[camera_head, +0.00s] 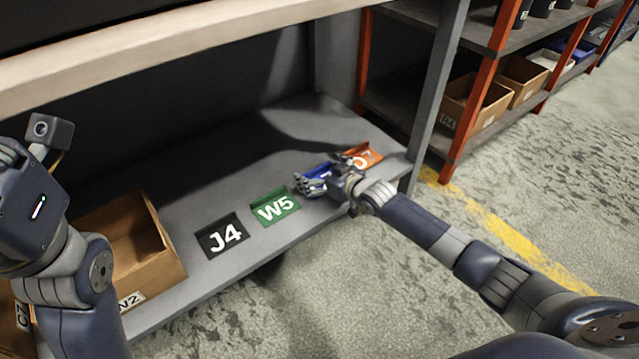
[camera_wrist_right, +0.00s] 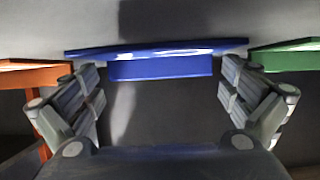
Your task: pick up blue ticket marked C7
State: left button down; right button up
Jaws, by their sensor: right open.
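The blue ticket (camera_head: 318,171) lies on the lower grey shelf between a green and an orange ticket; my right gripper covers most of it, so its marking cannot be read. In the right wrist view the blue ticket (camera_wrist_right: 160,67) shows edge-on, ahead of and between the fingers. My right gripper (camera_head: 325,184) is open and empty at the ticket, also seen in the right wrist view (camera_wrist_right: 165,100). Whether a finger touches it I cannot tell. My left arm is at the left of the head view; its fingers are out of the picture.
A green ticket W5 (camera_head: 274,206) and a black ticket J4 (camera_head: 222,236) lie to the left on the shelf. An orange ticket (camera_head: 369,154) lies close on the right. A cardboard box (camera_head: 160,280) stands at the left. A grey post (camera_head: 438,90) rises to the right.

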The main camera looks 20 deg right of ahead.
jog(key=shift+w+a, duration=0.1)
jog(key=shift+w, duration=0.15)
jog(key=c, duration=0.7)
